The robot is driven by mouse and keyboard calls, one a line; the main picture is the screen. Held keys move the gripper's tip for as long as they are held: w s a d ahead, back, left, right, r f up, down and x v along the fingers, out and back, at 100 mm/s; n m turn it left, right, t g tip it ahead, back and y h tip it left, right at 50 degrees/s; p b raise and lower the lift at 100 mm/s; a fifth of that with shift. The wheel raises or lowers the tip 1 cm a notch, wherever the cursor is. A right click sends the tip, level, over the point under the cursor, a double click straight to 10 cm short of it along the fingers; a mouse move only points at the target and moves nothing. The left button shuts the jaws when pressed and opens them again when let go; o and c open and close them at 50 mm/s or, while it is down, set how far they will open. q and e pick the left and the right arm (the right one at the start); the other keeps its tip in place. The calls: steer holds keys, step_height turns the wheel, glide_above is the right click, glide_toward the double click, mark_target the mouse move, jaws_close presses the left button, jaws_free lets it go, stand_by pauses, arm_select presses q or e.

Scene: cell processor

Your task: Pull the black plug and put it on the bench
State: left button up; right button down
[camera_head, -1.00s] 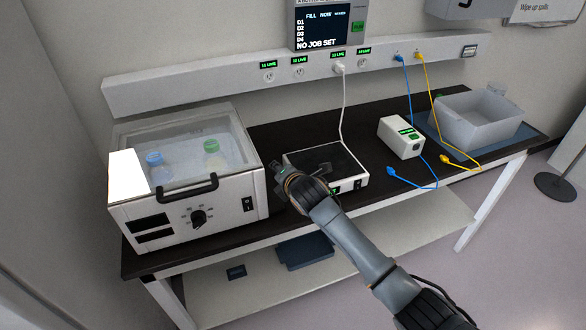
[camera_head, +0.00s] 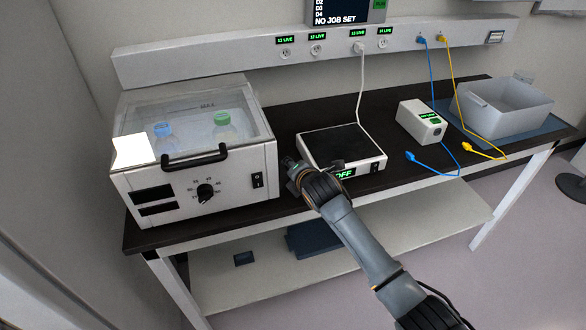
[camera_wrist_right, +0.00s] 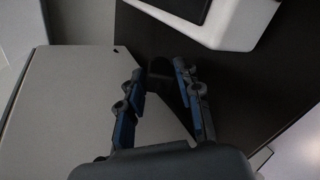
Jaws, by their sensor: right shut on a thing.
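My right gripper (camera_head: 292,167) is at the front edge of the bench (camera_head: 287,185), between the water bath and the flat white device. In the right wrist view its fingers (camera_wrist_right: 160,75) are closed around a small dark rounded thing (camera_wrist_right: 160,68), which looks like the black plug. Its shape is hard to make out against the dark bench top, and no cord on it can be seen. In the head view the gripper and arm hide it. My left gripper is not in view.
The water bath (camera_head: 240,185) holds bottles. The flat device (camera_head: 365,162) reads OFF, and its white plug (camera_head: 359,48) is in the wall rail. A small white box (camera_head: 415,127), a blue plug (camera_head: 411,156), a yellow plug (camera_head: 468,147) and a grey tub (camera_head: 505,125) are to the right.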

steer(key=c, duration=0.8)
jaws_free()
steer(key=shift+c, duration=0.2)
steer(key=v, duration=1.2)
